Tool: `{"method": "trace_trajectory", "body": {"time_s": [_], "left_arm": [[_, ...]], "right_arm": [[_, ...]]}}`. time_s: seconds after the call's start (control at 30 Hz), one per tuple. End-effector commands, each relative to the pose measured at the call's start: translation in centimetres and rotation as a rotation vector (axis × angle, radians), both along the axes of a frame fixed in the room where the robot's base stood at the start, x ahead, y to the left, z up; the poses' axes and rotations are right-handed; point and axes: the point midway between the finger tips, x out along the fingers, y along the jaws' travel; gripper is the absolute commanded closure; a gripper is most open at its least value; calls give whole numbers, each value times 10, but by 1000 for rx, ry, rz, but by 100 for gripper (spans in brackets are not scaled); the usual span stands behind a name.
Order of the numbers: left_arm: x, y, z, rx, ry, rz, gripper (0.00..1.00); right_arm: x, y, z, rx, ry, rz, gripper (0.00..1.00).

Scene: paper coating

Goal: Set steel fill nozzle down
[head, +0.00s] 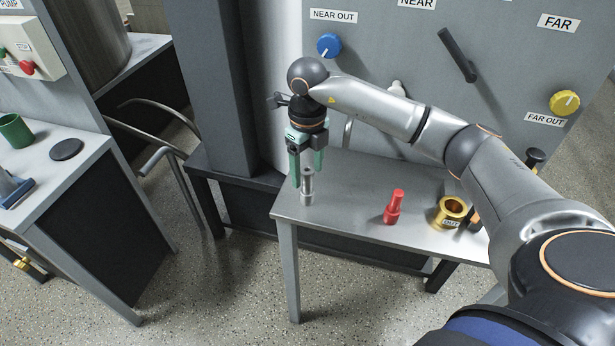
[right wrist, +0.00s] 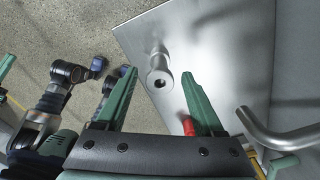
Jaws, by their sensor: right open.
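The steel fill nozzle (head: 307,190) stands upright on the small grey table (head: 345,190), close to its left edge. In the right wrist view the nozzle (right wrist: 158,76) shows from above, its round open end facing the camera. My right gripper (head: 306,179) points down over the nozzle. Its green fingers are open, one on each side of the nozzle, with gaps visible in the wrist view. My left gripper does not show in the head view.
A red nozzle (head: 394,206) and a brass ring-shaped part (head: 451,212) with a label stand further right on the table. A grey panel with a blue knob (head: 329,45) and a yellow knob (head: 565,102) rises behind. A bent steel pipe (right wrist: 290,138) shows beside the fingers in the wrist view.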

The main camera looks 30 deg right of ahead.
Motion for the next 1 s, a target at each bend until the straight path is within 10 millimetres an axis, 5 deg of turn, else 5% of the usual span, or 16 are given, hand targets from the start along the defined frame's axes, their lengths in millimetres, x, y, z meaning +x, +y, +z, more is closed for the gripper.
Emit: {"method": "trace_trajectory", "body": {"time_s": [0.3, 0.57, 0.67, 0.8, 0.9, 1.0], "left_arm": [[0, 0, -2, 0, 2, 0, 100], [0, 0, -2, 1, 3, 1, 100], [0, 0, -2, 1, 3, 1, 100], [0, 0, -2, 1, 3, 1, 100], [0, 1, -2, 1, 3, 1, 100], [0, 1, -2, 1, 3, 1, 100]], "right_arm": [[1, 0, 68, 1, -5, 0, 30], [-1, 11, 81, 37, 6, 19, 30], [-7, 50, 59, 174, 26, 83, 30], [-34, 148, 24, 567, 75, 168, 30], [-58, 216, 24, 908, 110, 147, 30], [-74, 263, 39, 1234, 142, 37, 30]]}}
